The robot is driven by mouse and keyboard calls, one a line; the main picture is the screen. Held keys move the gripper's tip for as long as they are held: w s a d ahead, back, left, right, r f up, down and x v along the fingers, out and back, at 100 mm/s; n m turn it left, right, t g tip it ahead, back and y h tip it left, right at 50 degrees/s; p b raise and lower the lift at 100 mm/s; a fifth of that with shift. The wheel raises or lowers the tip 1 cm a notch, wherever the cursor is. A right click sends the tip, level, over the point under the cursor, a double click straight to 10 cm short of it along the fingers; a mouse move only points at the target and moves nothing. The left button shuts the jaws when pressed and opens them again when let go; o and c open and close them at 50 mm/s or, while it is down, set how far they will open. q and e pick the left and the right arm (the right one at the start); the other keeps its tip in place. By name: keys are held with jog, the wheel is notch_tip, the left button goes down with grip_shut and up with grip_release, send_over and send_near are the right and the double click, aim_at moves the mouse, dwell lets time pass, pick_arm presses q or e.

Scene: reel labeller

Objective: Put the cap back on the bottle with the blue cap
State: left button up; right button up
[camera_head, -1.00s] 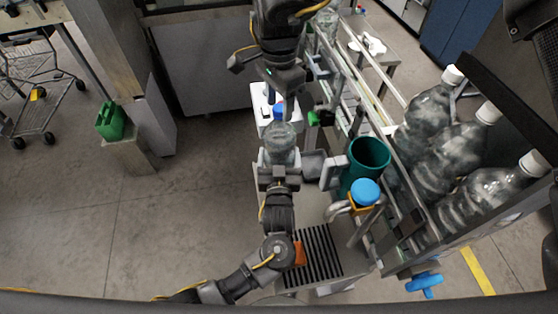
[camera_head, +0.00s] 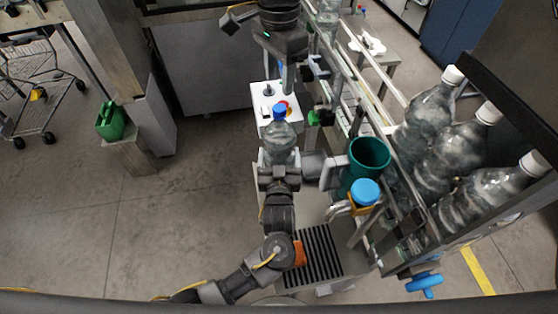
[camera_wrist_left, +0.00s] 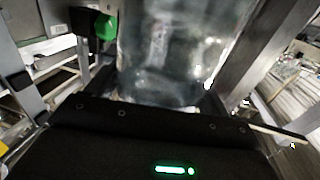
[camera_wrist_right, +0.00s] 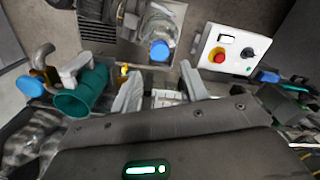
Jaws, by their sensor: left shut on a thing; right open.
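My left gripper (camera_head: 279,172) is shut on a clear bottle (camera_head: 280,143) and holds it upright. A blue cap (camera_head: 280,110) sits at the bottle's mouth; I cannot tell how tightly. The right wrist view also shows the blue cap (camera_wrist_right: 160,50) on top of the bottle (camera_wrist_right: 158,27). The left wrist view shows only the clear bottle body (camera_wrist_left: 170,50), with its top out of view. My right gripper (camera_head: 288,78) is open and empty, above and beyond the cap and apart from it.
A white control box (camera_head: 262,98) with a red button stands behind the bottle. To the right are a teal cup (camera_head: 370,153), another blue-topped item (camera_head: 365,191) and conveyor rails.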

aim_at(279, 107)
jog(key=shift+r, duration=0.4)
jog(key=shift+f, duration=0.1)
jog(key=shift+f, duration=3.95)
jog(key=shift+c, duration=0.5)
jog(key=c, duration=0.7)
jog(key=o, duration=0.9)
